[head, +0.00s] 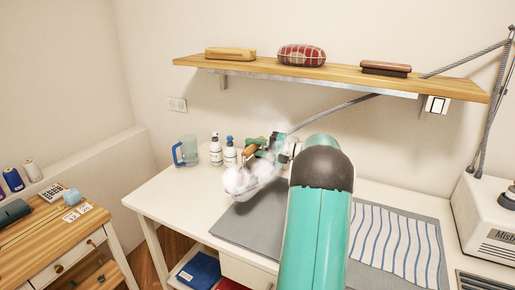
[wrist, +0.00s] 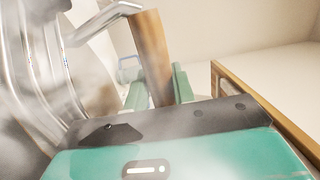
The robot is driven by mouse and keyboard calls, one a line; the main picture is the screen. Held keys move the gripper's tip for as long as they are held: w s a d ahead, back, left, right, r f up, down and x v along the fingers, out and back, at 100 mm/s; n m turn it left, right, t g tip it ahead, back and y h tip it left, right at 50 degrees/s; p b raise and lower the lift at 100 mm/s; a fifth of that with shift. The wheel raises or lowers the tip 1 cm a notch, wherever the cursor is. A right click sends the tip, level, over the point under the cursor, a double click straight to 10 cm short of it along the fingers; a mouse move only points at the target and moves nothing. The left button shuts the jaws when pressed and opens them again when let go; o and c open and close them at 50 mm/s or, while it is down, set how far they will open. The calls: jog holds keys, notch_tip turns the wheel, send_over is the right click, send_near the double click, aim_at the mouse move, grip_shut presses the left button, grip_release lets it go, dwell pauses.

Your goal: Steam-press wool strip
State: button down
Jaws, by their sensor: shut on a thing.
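My gripper (head: 262,146) is shut on the wooden handle (wrist: 150,55) of a shiny metal steam iron (head: 241,181). In the wrist view, the green fingers of my gripper (wrist: 158,88) are on either side of the handle and the iron's metal body (wrist: 38,75) fills the left. White steam surrounds the iron. In the head view the iron is over the left part of a grey pressing mat (head: 240,227); I cannot tell whether it touches the mat. No wool strip can be made out; my arm hides the middle of the mat.
A blue-striped cloth (head: 392,243) lies at the right. A blue-handled jug (head: 187,151) and two white bottles (head: 216,150) stand at the table's back left. A wooden shelf (head: 340,75) hangs above. A white steam station (head: 487,222) stands right, its hose (head: 345,106) running to the iron.

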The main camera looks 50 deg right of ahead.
jog(key=shift+x, duration=0.85)
jog(key=shift+w+d+r, duration=0.1)
jog(key=shift+d+r, duration=0.05)
jog(key=shift+d, duration=0.1)
jog(key=shift+w+d+r, duration=0.1)
jog(key=shift+w+d, duration=0.15)
jog(key=shift+d, duration=0.65)
jog(key=shift+w+d+r, duration=0.1)
jog(key=shift+w+d, duration=0.15)
jog(key=shift+d, duration=0.65)
jog(key=shift+w+d, duration=0.25)
jog(key=shift+d, duration=0.65)
jog(key=shift+d, duration=0.1)
jog(key=shift+w+d, duration=0.1)
jog(key=shift+d, duration=0.05)
jog(key=shift+w+d, duration=0.25)
jog(key=shift+d, duration=0.6)
jog(key=shift+w+d, duration=0.2)
jog(key=shift+d, duration=0.7)
jog(key=shift+w+d, duration=0.25)
jog(key=shift+d, duration=0.6)
jog(key=shift+s, duration=0.15)
jog(key=shift+v, duration=1.35)
jog(key=shift+a, duration=0.15)
